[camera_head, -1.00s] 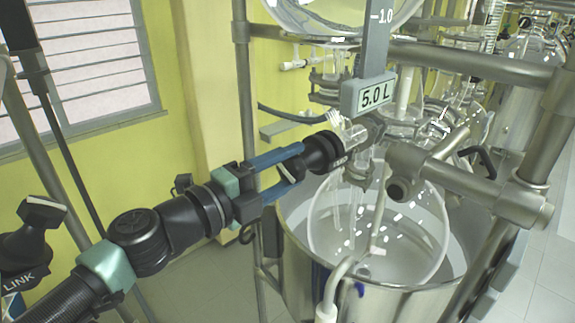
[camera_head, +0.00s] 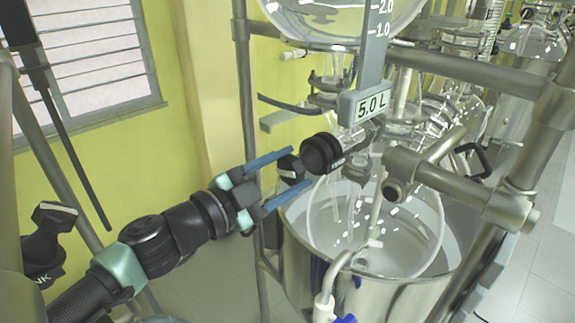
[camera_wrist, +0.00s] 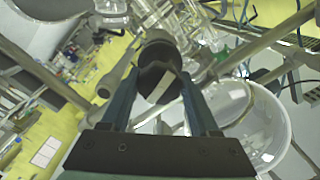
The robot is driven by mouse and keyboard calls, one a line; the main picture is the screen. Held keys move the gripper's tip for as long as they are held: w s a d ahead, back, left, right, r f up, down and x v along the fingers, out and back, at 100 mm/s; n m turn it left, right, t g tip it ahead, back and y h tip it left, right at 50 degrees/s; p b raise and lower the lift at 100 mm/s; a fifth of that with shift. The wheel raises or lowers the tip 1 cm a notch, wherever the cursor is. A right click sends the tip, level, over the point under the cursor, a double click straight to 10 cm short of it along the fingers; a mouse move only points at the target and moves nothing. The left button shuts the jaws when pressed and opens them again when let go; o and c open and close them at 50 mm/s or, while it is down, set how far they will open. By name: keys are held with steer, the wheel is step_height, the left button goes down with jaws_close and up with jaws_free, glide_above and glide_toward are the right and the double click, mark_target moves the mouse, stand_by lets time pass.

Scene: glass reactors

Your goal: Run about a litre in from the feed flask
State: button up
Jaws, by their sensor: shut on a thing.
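The feed flask (camera_head: 345,18) is the clear glass vessel at the top of the head view, with a grey scale strip (camera_head: 374,50) marked 1.0 and 2.0 in front. A 5.0 L plate (camera_head: 366,104) hangs below it. Under the flask is a glass outlet with a black valve handle (camera_head: 322,153), which also shows in the wrist view (camera_wrist: 158,52). My gripper (camera_head: 300,168) has its blue fingers on either side of the handle's flat grip, shut on it. The clear reactor vessel (camera_head: 418,230) sits below. The liquid level in the flask cannot be made out.
The reactor hangs in a steel bath (camera_head: 375,292). Steel frame tubes and a clamp boss (camera_head: 398,185) stand close right of the valve. An upright post (camera_head: 243,100) is behind my gripper. A bent hose with a blue-tipped fitting (camera_head: 340,275) is in front.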

steer(key=shift+n, duration=0.6)
steer(key=o, duration=1.4)
steer(key=shift+s+a+f, duration=0.15)
steer(key=shift+s+a, duration=0.2)
steer(key=shift+a, duration=0.1)
steer(key=shift+b+v, duration=3.05)
steer(key=shift+v, duration=2.9)
steer(key=shift+d+r, duration=0.1)
steer(key=shift+r, duration=0.1)
